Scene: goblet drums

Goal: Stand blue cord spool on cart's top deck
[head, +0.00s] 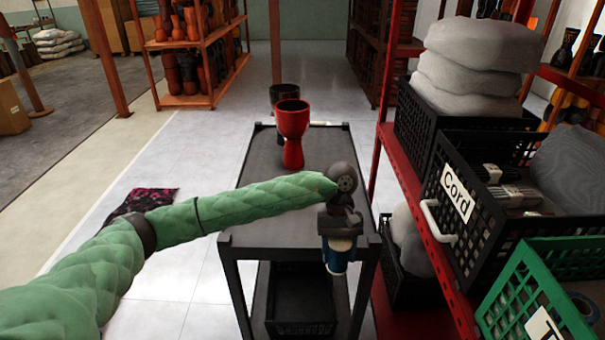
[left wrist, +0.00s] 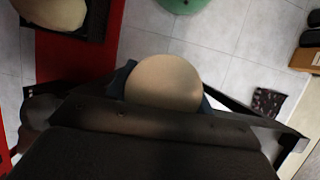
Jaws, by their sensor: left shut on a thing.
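The blue cord spool (head: 337,262), with a pale band near its top, hangs upright below my left gripper (head: 340,238). The gripper is shut on it. In the head view the spool overlaps the near right edge of the cart's top deck (head: 265,170); it seems to be in front of that edge, but I cannot tell its exact height. In the left wrist view the spool's round beige end (left wrist: 165,84) shows beyond the dark gripper, with bits of blue beside it. My right gripper is out of view.
A red goblet drum (head: 292,135) stands on the deck, with a dark drum (head: 283,93) behind it. The deck's left part is bare. A red rack (head: 448,290) holding the black "Cord" crate (head: 455,190) is close on the right. A black crate (head: 300,310) sits on the cart's lower shelf.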

